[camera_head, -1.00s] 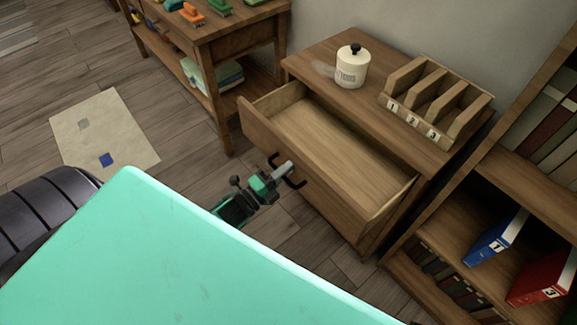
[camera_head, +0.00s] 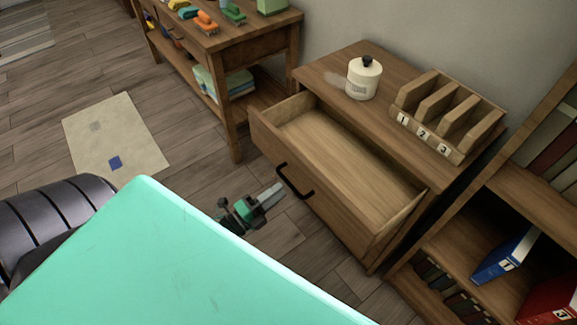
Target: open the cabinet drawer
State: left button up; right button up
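The wooden cabinet (camera_head: 345,215) stands right of centre with its top drawer (camera_head: 350,162) pulled well out. The drawer is empty inside, and its front carries a black bar handle (camera_head: 295,183). My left gripper (camera_head: 274,192) is just left of the handle, pointing toward it, with a visible gap between its tips and the handle. It holds nothing that I can see. Its fingers overlap from this angle, so their opening is unclear. Much of the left arm is hidden behind the turquoise surface in front. My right gripper is not in view.
A white lidded jar (camera_head: 363,80) and a numbered wooden organizer (camera_head: 447,115) stand on the cabinet top. A bookshelf (camera_head: 515,185) with binders is close on the right. A wooden table (camera_head: 225,45) stands behind left. Floor left of the drawer is free around a beige mat (camera_head: 130,135).

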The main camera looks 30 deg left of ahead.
pick_arm(q)
jog(key=v, duration=0.7)
dwell(0.3)
